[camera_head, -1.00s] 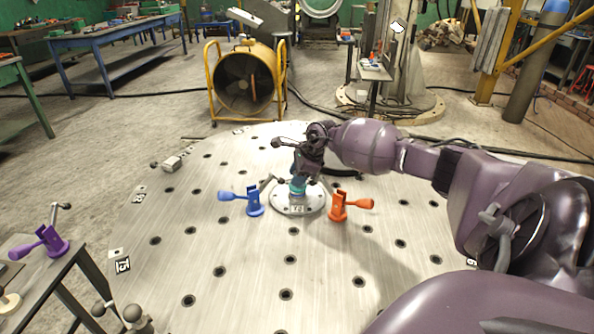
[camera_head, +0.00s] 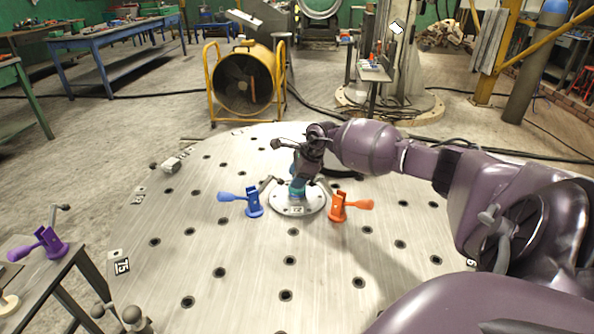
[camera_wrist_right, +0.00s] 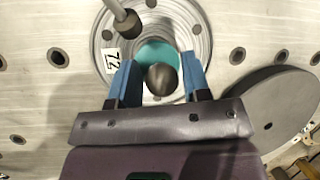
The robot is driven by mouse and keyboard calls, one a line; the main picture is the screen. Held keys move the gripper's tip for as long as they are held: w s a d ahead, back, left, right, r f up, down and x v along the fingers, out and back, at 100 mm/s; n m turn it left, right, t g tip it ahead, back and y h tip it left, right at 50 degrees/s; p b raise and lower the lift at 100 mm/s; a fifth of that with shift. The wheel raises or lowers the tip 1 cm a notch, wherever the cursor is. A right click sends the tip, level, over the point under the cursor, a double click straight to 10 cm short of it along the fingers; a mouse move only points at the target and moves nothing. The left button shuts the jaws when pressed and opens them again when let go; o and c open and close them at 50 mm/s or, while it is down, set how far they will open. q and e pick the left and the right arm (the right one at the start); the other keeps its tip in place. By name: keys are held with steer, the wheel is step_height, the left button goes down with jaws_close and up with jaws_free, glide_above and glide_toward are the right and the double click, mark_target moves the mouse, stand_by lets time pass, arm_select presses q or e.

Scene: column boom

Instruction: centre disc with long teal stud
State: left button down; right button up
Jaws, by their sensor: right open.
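The round metal disc (camera_head: 313,205) lies flat near the middle of the perforated round table. It carries a small numbered label and also shows in the wrist view (camera_wrist_right: 196,32). A teal stud (camera_head: 297,188) stands at its centre. My right gripper (camera_head: 298,182) is right over it. In the wrist view the open blue fingers (camera_wrist_right: 160,80) sit on either side of a dark rounded knob, with the teal stud (camera_wrist_right: 158,55) behind it. Contact cannot be told. The stud's length is hidden. My left gripper is not in view.
A blue clamp (camera_head: 253,203) stands left of the disc and an orange clamp (camera_head: 338,207) right of it, both close. A purple clamp (camera_head: 52,242) is on a side table at left. A grey block (camera_head: 172,163) sits near the far-left table edge. The table's front is clear.

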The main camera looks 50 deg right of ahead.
steer(key=shift+r+p, duration=1)
steer(key=shift+r, duration=2.65)
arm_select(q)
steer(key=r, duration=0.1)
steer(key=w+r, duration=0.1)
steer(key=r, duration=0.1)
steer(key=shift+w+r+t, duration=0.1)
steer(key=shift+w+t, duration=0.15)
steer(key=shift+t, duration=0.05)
arm_select(e)
steer(key=o, duration=0.6)
steer(key=shift+c, duration=0.2)
